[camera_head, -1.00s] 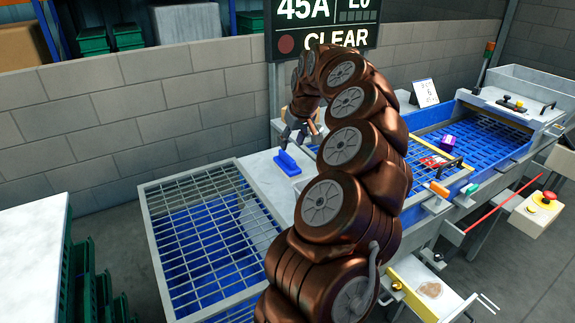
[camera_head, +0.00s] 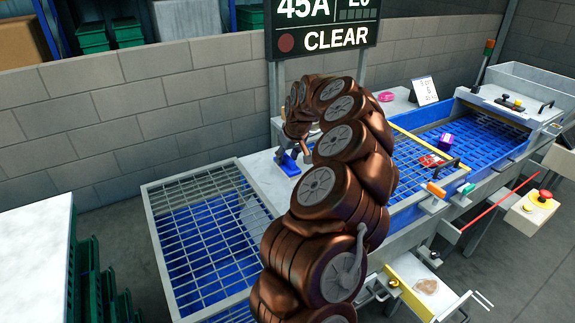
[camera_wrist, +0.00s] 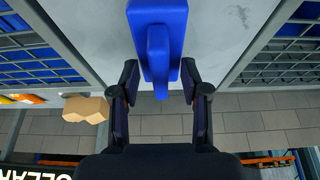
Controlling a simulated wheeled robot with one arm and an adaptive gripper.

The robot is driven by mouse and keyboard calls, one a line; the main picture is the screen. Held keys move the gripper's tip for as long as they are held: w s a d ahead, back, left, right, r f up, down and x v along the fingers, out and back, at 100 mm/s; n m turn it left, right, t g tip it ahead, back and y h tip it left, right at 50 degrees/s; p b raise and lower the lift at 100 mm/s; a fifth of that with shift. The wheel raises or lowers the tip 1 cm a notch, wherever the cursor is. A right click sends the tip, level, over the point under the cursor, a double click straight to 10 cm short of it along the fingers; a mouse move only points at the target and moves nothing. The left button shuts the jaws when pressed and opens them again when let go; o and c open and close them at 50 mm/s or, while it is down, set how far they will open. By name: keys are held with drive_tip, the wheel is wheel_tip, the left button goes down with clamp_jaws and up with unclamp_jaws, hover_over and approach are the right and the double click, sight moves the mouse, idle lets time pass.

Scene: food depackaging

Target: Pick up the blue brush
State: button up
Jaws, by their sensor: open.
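The blue brush (camera_head: 287,165) sits on the pale steel worktop (camera_head: 262,176) between the left grid and the conveyor. In the wrist view the brush (camera_wrist: 157,45) shows a flat blue block with a raised handle pointing toward me. My gripper (camera_wrist: 157,85) is open, with one finger on each side of the handle's near end. I cannot tell whether the fingers touch it. In the head view my gripper (camera_head: 291,154) is at the brush and partly hides it, and my arm covers part of the worktop.
A metal grid over a blue bin (camera_head: 205,240) lies left of the worktop. The blue conveyor (camera_head: 475,145) to the right carries a purple box (camera_head: 445,140) and a red packet (camera_head: 430,160). A pink item (camera_head: 386,96) lies near the white sign (camera_head: 425,90). A block wall stands behind.

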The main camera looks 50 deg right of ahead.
drive_tip(key=shift+f, duration=0.1)
drive_tip(key=shift+c, duration=0.3)
clamp_jaws()
